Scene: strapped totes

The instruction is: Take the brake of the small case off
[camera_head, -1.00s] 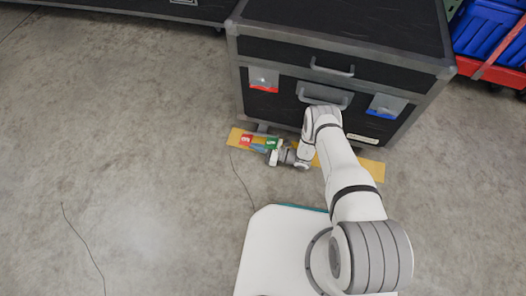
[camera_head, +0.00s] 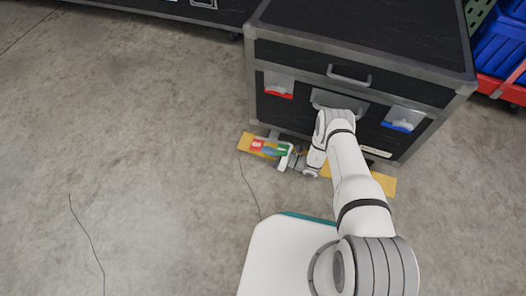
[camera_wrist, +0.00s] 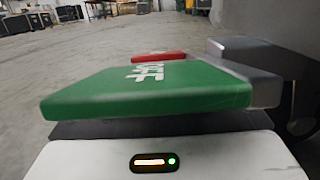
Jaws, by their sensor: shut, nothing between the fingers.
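The small case is a black case with grey metal edges (camera_head: 351,60), standing at the upper right in the head view. Low at its front is a brake with a red pedal (camera_head: 257,145) and a green pedal (camera_head: 279,149). In the wrist view the green pedal (camera_wrist: 150,92), with white lettering ending in "FF", fills the middle close up. The red pedal (camera_wrist: 158,56) lies behind it. My gripper (camera_head: 286,159) is shut and empty, low at the green pedal. Its fingertips are hidden, and I cannot tell if they touch the pedal.
A yellow strip (camera_head: 378,182) lies along the floor at the case's front. A red-tabbed latch (camera_head: 279,85), a blue-tabbed latch (camera_head: 402,119) and handles are on its front. Another black case (camera_head: 170,9) is at the back left. Blue totes (camera_head: 497,45) are at the right. Left floor is open.

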